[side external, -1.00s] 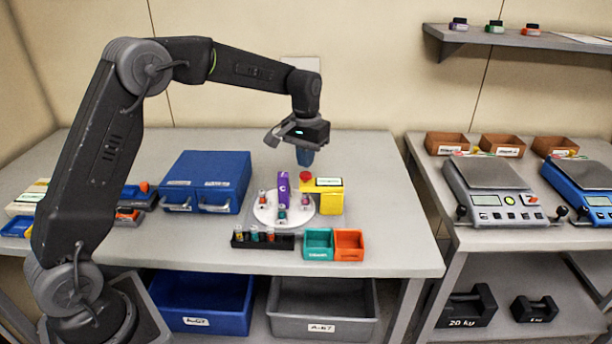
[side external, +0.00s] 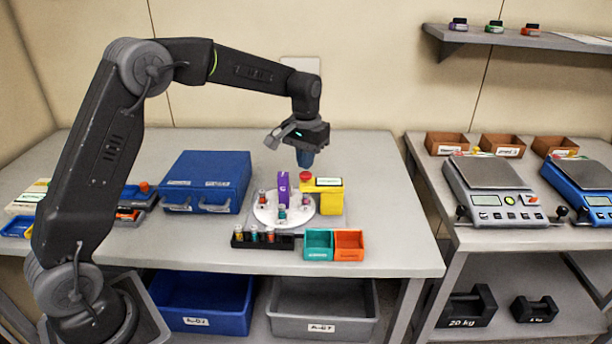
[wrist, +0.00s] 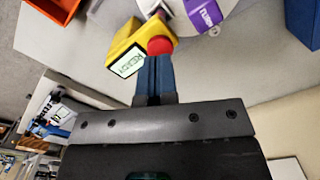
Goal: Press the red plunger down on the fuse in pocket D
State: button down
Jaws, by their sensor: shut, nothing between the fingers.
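The red plunger (side external: 305,176) sits on top of the yellow press unit (side external: 331,197), beside the white round turntable (side external: 270,217). It also shows in the wrist view (wrist: 159,45), just past my fingertips. My gripper (side external: 305,160) is shut and empty, pointing down above the red plunger; a contact cannot be made out. In the wrist view the blue fingers (wrist: 155,75) are together, and the yellow unit's display (wrist: 128,62) appears to read READY. Small fuses (side external: 282,213) stand on the turntable. The pocket letters are too small to read, and the pocket under the press is partly hidden.
A purple block (side external: 284,186) stands on the turntable. A black rack (side external: 263,240) with several fuses, a teal bin (side external: 318,245) and an orange bin (side external: 348,246) lie in front. A blue case (side external: 206,182) is at left. The table's right side is clear.

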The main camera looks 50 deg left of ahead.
aim_at(306, 174)
jog(key=shift+f, duration=1.35)
jog(key=shift+r, duration=3.6)
